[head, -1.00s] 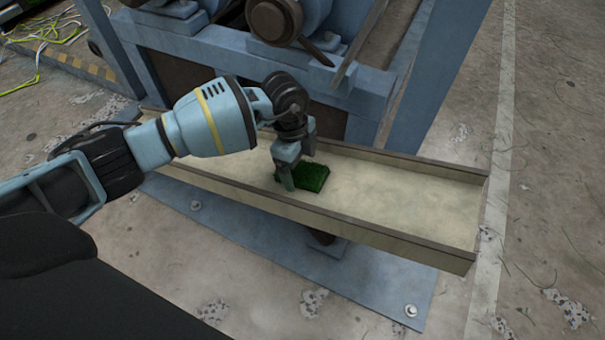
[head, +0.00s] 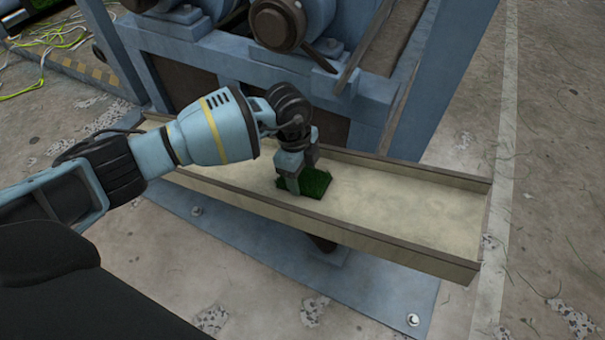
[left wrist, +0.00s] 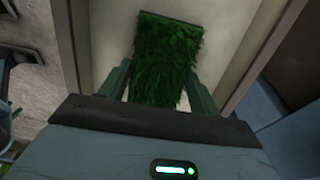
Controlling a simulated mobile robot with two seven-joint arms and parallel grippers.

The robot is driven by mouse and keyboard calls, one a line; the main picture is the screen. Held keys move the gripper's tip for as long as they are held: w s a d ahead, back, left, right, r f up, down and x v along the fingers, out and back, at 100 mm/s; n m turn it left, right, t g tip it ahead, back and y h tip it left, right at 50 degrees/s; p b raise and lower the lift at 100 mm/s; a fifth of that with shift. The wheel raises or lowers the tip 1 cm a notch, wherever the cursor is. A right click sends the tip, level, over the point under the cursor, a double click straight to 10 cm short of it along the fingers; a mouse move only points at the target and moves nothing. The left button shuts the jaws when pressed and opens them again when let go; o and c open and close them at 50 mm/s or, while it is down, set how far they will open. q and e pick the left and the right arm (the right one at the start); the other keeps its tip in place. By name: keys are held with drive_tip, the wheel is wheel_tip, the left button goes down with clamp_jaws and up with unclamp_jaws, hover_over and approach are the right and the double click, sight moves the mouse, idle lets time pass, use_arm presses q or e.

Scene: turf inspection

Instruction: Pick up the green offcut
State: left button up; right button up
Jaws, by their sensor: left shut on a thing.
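The green offcut (head: 316,183) is a small piece of turf at the middle of a long shallow tray (head: 400,204) with low walls. My left gripper (head: 299,183) reaches down into the tray and is shut on the offcut. In the left wrist view the offcut (left wrist: 167,60) sits between the two fingers (left wrist: 162,92), with its far end reaching past them. I cannot tell whether the offcut still touches the tray floor. My right gripper is not in view.
A blue machine frame (head: 250,57) with rollers stands right behind the tray. A blue base plate (head: 370,285) with bolts lies below. Yellow and white cables (head: 45,50) lie on the floor at the far left. The tray's right part is empty.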

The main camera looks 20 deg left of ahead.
sight(302, 180)
use_arm(q)
drive_tip(key=shift+r+p, duration=0.4)
drive_tip(key=shift+r, duration=0.2)
drive_tip(key=r+p, duration=0.1)
drive_tip(key=s+r+p, duration=0.1)
drive_tip(key=shift+a+r, duration=0.1)
drive_tip(key=shift+r, duration=0.25)
drive_tip(key=s+a+r+p, duration=0.1)
drive_tip(key=s+p, duration=0.6)
drive_tip(key=s, duration=0.8)
drive_tip(key=shift+a, duration=0.3)
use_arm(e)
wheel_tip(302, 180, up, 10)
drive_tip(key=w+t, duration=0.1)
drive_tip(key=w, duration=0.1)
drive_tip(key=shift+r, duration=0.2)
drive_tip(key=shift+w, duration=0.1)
